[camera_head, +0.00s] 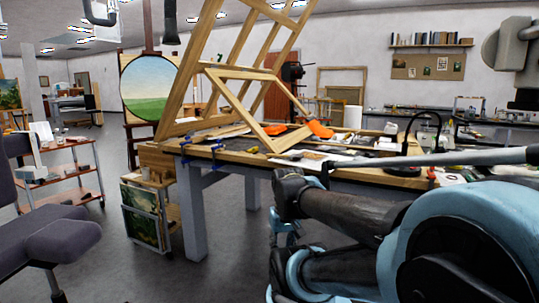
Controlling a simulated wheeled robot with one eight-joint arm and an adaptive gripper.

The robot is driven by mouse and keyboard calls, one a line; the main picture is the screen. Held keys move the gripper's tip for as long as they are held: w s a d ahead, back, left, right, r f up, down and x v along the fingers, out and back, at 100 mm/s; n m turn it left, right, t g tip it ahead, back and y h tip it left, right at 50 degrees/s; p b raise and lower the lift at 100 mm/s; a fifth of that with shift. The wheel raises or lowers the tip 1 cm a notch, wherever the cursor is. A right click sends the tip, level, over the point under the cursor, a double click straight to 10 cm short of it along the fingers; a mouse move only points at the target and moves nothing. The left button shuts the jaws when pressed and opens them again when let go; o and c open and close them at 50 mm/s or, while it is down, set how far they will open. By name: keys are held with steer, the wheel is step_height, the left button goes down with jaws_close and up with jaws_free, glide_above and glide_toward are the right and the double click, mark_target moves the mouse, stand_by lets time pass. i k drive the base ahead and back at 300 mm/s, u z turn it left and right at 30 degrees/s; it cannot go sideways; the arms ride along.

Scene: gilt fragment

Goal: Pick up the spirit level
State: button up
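I cannot make out the spirit level for certain in the head view. The workbench (350,180) carries many small tools and flat items, too small to tell apart. Two bright orange things, one at the middle of the bench (318,129) and one left of it (275,131), lie near the wooden frame; what they are is unclear. My blue and black arm is folded at the lower right and hides the bench's front right part. My gripper's fingers do not show.
Wooden stretcher frames (230,75) stand on the bench's left end. A small cart with canvases (145,215) stands by its left leg. A shelf trolley (72,170) and a purple-grey chair (55,235) are at left. Clear floor lies between chair and bench.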

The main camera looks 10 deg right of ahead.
mark_target(252, 150)
steer(key=z, duration=0.05)
steer(key=i, duration=1)
steer(key=u, duration=0.05)
